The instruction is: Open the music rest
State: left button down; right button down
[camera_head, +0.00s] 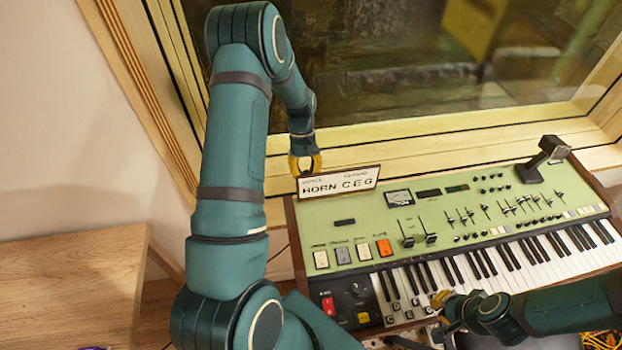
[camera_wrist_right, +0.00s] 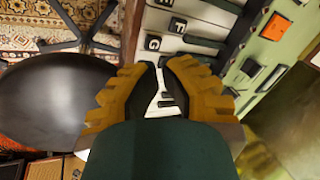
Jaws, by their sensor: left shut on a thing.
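A white panel with a brown edge, reading "HORN C E G" (camera_head: 340,184), stands at the back left of the green keyboard (camera_head: 366,214). It appears to be the music rest or a card on it; I cannot tell which. My left gripper (camera_head: 305,168) is at the panel's upper left corner, its yellow fingers closed on its edge. My right gripper (camera_head: 441,304) is above the front of the white keys. In the right wrist view its yellow-brown fingers (camera_wrist_right: 160,72) are a little apart, with lettered keys showing between them and nothing held.
A black hinged piece (camera_head: 545,157) stands at the keyboard's back right. A wooden window frame (camera_head: 420,142) runs close behind. A wooden bench (camera_head: 75,290) is at the left. A round black seat (camera_wrist_right: 55,105) shows in the right wrist view.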

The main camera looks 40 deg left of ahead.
pick_arm(q)
jog(key=shift+s+f, duration=0.1)
jog(key=shift+f, duration=0.05)
pick_arm(e)
jog(key=shift+m, duration=0.6)
jog(key=w+a+r, duration=0.1)
jog(key=a, duration=0.2)
jog(key=w+a+r, duration=0.1)
jog(key=w+a, duration=0.1)
jog(key=a, duration=0.1)
jog(key=w+a, duration=0.1)
jog(key=a, duration=0.1)
jog(key=shift+w+a+r, duration=0.15)
jog(key=shift+a+r, duration=0.25)
jog(key=s+a+r+m, duration=0.1)
jog(key=s+a+r, duration=0.1)
jog(key=a+r, duration=0.5)
jog(key=s+a+r+m, duration=0.2)
jog(key=a+r, duration=0.1)
jog(key=a, duration=0.9)
jog(key=s+a+r+m, duration=0.1)
jog(key=s+a+r, duration=0.1)
jog(key=a+r, duration=0.5)
jog(key=w+a+f, duration=0.4)
jog(key=a+f, duration=0.3)
jog(key=f, duration=0.4)
jog(key=shift+w+a+f+t+h, duration=0.3)
jog(key=shift+w+f, duration=0.1)
